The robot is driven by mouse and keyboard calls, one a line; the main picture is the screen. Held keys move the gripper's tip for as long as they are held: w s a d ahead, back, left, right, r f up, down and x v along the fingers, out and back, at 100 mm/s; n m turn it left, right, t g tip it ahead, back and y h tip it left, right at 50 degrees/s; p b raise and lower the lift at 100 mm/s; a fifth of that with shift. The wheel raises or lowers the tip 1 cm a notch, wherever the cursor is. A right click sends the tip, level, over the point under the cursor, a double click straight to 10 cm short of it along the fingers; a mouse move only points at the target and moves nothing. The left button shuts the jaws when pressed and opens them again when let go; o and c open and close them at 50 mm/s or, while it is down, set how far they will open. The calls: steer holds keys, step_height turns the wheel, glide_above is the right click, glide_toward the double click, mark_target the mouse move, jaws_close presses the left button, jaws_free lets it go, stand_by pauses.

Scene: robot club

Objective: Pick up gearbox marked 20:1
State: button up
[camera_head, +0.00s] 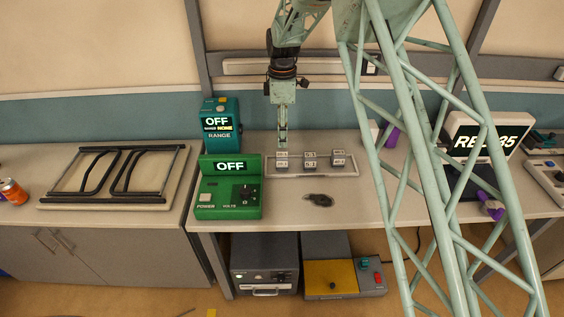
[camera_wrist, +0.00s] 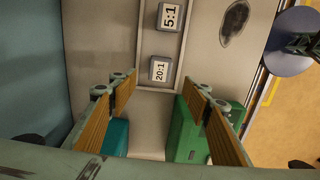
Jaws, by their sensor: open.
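The gearbox marked 20:1 (camera_wrist: 161,70) is a small grey block with a white label. It lies in a shallow tray (camera_wrist: 142,45) in the wrist view, a little ahead of and between my fingertips. A similar block marked 5:1 (camera_wrist: 169,17) lies farther along the tray. In the head view, my gripper (camera_head: 282,146) points down over the left block (camera_head: 282,163), which matches the 20:1 one by its place near the green device. Its label there is too small to read surely. My gripper (camera_wrist: 158,88) is open and empty, with fingers on both sides.
A green device (camera_head: 229,190) reading OFF and a teal device (camera_head: 220,125) stand close on the left. A dark flat object (camera_head: 318,200) lies before the tray. The bench front is mostly clear.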

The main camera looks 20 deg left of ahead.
mark_target(282, 154)
steer(key=shift+f, duration=3.5)
steer(key=shift+b, duration=0.3)
steer(key=shift+f+b, duration=0.3)
steer(key=shift+f, duration=2.3)
steer(key=shift+c, duration=0.5)
steer(key=c, duration=0.9)
steer(key=shift+r, duration=0.15)
steer(key=shift+c, duration=0.2)
steer(key=shift+a+r, duration=0.1)
steer(key=shift+r, duration=1.6)
steer(key=s+d+r+p, duration=0.1)
steer(key=s+d, duration=0.7)
steer(key=s, duration=0.5)
steer(key=shift+s+d+r, duration=0.2)
steer(key=shift+s+d, duration=0.05)
steer(key=shift+d, duration=0.15)
